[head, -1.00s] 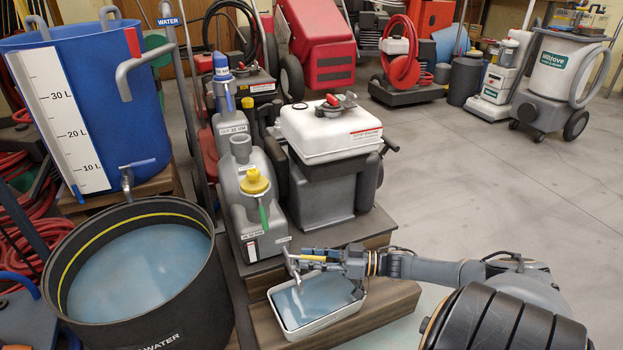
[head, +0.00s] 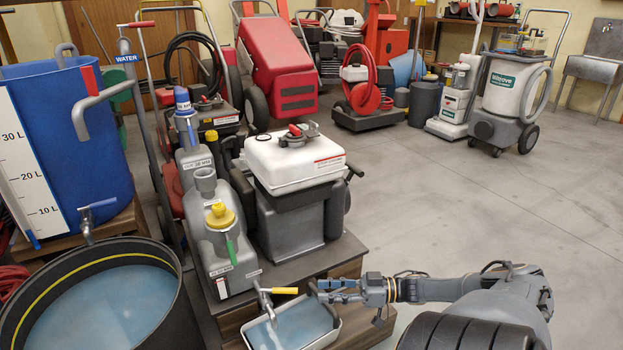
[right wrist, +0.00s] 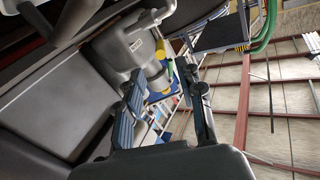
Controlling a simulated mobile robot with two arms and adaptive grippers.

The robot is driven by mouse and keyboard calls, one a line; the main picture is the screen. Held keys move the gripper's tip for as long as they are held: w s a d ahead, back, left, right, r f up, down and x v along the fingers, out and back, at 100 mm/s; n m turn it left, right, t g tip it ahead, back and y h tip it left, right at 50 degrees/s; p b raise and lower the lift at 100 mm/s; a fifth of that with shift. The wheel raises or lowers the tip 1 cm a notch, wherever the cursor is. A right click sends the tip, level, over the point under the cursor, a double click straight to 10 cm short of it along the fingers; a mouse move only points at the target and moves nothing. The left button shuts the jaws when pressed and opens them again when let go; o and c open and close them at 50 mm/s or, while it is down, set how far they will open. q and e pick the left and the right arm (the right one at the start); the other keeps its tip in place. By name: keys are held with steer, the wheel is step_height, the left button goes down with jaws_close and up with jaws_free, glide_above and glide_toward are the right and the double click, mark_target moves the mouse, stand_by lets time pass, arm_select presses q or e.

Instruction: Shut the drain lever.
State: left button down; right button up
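A grey tap (head: 265,304) with a yellow drain lever (head: 284,290) sits at the front foot of the grey canister machine. The lever lies about level, pointing right. The spout hangs over a white-rimmed tray (head: 334,337) holding bluish liquid. I cannot tell whether liquid is flowing. My right gripper (head: 316,288) is just right of the lever's tip, apart from it and empty. In the right wrist view its two fingers (right wrist: 167,108) stand wide apart, with yellow parts seen beyond them. My left gripper is not in view.
The grey canister (head: 217,240) and the white-topped machine (head: 294,160) stand behind on a wooden step. A black tub (head: 166,323) of bluish water is at left, below a blue tank (head: 75,140) with its own blue-handled tap (head: 97,204). The floor at right is open.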

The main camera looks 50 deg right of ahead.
steer(key=shift+s+d, duration=0.2)
steer(key=shift+s, duration=0.1)
